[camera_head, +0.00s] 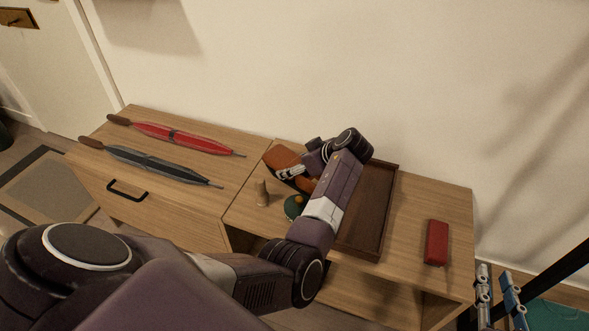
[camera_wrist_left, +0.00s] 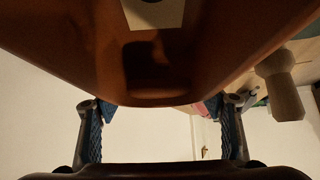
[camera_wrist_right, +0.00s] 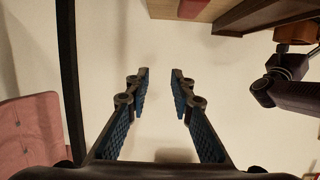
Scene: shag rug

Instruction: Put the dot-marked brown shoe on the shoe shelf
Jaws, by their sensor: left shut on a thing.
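The brown shoe (camera_head: 280,157) is at the back of the wooden cabinet's top, partly hidden by my arm. My left gripper (camera_head: 291,173) is shut on it. Open shelf compartments (camera_head: 375,300) show under the cabinet's right part. My right gripper (camera_head: 500,297) is open and empty at the right; its fingers (camera_wrist_right: 160,85) are apart.
A dark tray (camera_head: 368,222), a red case (camera_head: 437,242), a wooden peg (camera_head: 263,192) and a green item (camera_head: 292,208) are on the right top. Red (camera_head: 183,137) and dark (camera_head: 155,164) umbrellas lie on the left, above a drawer handle (camera_head: 127,190). A wall stands behind.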

